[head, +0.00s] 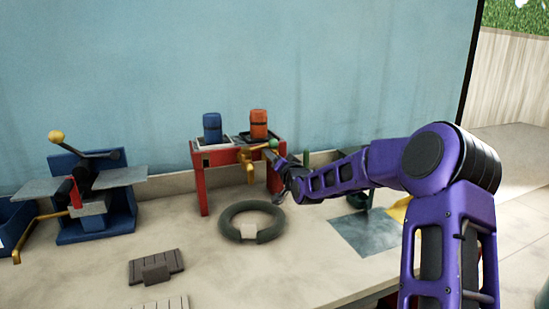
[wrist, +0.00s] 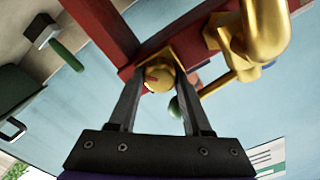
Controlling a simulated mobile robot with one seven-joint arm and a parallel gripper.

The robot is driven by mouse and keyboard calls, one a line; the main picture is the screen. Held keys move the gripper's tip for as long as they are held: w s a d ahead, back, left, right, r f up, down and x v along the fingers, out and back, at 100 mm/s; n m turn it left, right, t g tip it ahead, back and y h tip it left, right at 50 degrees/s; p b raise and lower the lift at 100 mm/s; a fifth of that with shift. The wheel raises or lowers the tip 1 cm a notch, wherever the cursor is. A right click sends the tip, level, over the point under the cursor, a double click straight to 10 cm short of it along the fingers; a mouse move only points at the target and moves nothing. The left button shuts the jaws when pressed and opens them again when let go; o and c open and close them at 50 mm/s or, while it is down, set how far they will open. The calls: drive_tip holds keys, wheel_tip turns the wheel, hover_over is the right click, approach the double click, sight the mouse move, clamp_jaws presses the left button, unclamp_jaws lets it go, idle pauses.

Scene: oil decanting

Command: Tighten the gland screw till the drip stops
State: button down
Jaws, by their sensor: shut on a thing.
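The gland screw (wrist: 158,80) is a round brass head with a small red mark, set on the red stand's frame beside the brass tap (wrist: 240,45). My gripper (wrist: 161,76) is shut on it, one dark finger on each side. In the head view the tap (head: 249,165) hangs at the front of the red stand (head: 203,183), and my gripper (head: 284,168) is at the stand's right side; the screw is hidden there. No drip can be made out in either view.
A blue canister (head: 212,126) and an orange canister (head: 259,124) stand on top of the stand. A dark ring (head: 232,216) lies on the bench below the tap. A blue lever device (head: 95,210) is at the left.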

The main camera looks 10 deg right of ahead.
idle(0.3)
drive_tip(key=shift+c, duration=1.7)
unclamp_jaws()
drive_tip(key=shift+s, duration=0.15)
